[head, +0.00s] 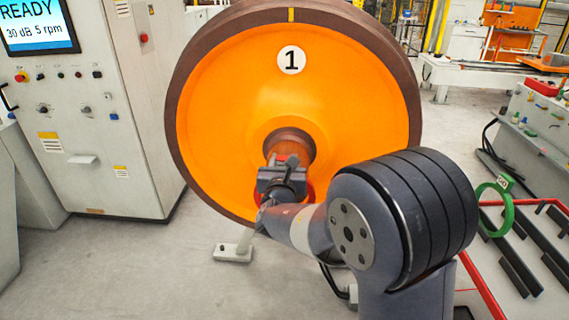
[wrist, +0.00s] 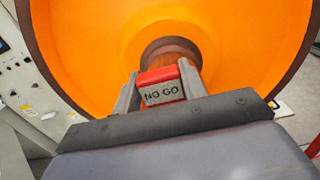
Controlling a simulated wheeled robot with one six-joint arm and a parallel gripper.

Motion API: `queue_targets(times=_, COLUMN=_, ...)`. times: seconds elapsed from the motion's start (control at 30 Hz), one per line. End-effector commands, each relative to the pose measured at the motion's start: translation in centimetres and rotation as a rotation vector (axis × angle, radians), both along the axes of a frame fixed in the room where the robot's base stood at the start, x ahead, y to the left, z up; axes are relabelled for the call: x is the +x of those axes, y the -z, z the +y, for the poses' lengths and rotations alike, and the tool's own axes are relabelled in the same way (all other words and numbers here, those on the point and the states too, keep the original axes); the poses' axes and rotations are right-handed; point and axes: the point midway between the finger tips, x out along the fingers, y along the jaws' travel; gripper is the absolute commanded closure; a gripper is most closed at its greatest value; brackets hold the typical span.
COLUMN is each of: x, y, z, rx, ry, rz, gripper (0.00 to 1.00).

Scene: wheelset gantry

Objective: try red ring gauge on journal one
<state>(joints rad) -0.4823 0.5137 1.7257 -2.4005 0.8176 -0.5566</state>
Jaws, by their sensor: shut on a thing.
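The large orange wheel (head: 215,120) bears a white disc marked 1. Its brown journal (head: 290,142) sticks out at the hub and also shows in the wrist view (wrist: 170,52). My gripper (head: 284,172) is in front of the hub, just below the journal in the head view. In the wrist view its two fingers (wrist: 160,92) are shut on the red ring gauge (wrist: 158,76) by its block labelled NO GO. A bit of red (head: 308,192) shows beside my gripper. Most of the ring is hidden, so I cannot tell whether it is around the journal or apart from it.
A grey control cabinet (head: 90,140) with a READY screen (head: 38,25) stands at left. A green ring gauge (head: 497,208) stands at a red-edged rack (head: 520,250) at right. A small pale floor box (head: 233,250) lies below the wheel. The floor at lower left is clear.

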Motion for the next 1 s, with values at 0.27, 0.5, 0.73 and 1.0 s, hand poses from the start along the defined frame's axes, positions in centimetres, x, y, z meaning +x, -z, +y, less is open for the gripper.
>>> queue_targets(times=0.27, x=0.0, y=-0.1, z=0.0, rx=0.000, ry=0.000, rz=-0.002, gripper=0.86)
queue_targets(times=0.5, x=0.3, y=-0.1, z=0.0, rx=0.000, ry=0.000, rz=-0.002, gripper=0.86)
queue_targets(times=0.73, x=0.9, y=-0.1, z=0.0, rx=0.000, ry=0.001, rz=-0.003, gripper=0.86)
queue_targets(times=1.0, x=1.5, y=0.0, z=0.0, rx=0.000, ry=0.001, rz=-0.002, gripper=0.86)
